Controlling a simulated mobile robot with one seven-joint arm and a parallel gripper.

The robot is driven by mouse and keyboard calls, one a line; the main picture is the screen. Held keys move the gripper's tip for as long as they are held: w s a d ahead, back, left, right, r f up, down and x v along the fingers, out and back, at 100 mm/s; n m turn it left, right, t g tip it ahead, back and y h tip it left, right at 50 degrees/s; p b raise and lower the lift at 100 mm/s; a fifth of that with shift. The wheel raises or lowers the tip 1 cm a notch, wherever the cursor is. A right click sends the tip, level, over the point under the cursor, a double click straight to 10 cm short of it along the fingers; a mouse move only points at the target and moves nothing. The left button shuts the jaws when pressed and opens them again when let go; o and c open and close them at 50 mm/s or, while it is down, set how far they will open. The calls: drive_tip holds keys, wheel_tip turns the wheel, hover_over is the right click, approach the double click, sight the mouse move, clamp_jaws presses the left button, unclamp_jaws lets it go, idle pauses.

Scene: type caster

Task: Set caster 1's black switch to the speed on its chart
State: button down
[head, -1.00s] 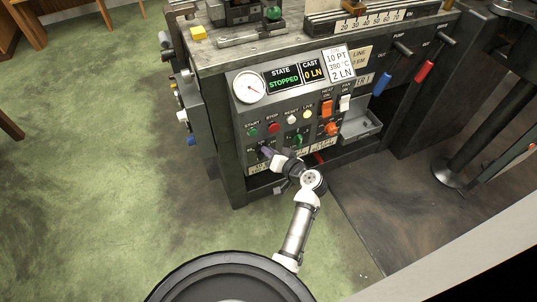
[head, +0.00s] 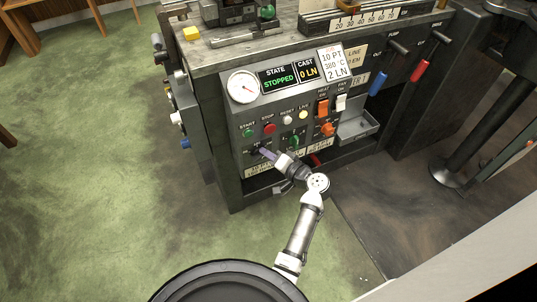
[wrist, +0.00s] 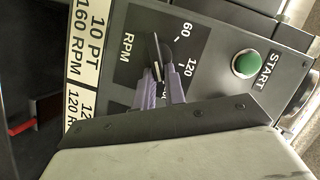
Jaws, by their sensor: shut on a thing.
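The black switch (wrist: 156,58) is a thin black handle on the RPM dial at the lower left of caster 1's panel (head: 240,112). My gripper's purple fingers (wrist: 162,80) are shut on it. In the head view my gripper (head: 264,152) reaches the dial from the lower right and hides most of the switch. The dial shows 60 and 120 marks; another number is partly hidden by the fingers. In the wrist view the handle's free end lies left of the 60 mark. The chart (wrist: 88,45) reads 10 PT 160 RPM, with a partly hidden 12-something, 120 row. A card (head: 331,63) reads 10 PT, 2 LN.
A green START button (wrist: 246,65) sits close to the dial. Red, white and yellow buttons, a green knob (head: 293,141) and orange switches (head: 323,108) are nearby. The display (head: 277,77) reads STOPPED. Open green floor lies to the left.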

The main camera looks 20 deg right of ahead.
drive_tip(key=shift+w+a+r, duration=0.1)
drive_tip(key=shift+w+a, duration=0.1)
drive_tip(key=c, duration=1.5)
unclamp_jaws()
drive_tip(key=shift+o, duration=0.2)
drive_tip(key=shift+s, duration=0.15)
drive_tip(key=b+v, duration=0.1)
drive_tip(key=v, duration=1.2)
drive_tip(key=shift+s+d, duration=0.2)
drive_tip(key=shift+s, duration=0.1)
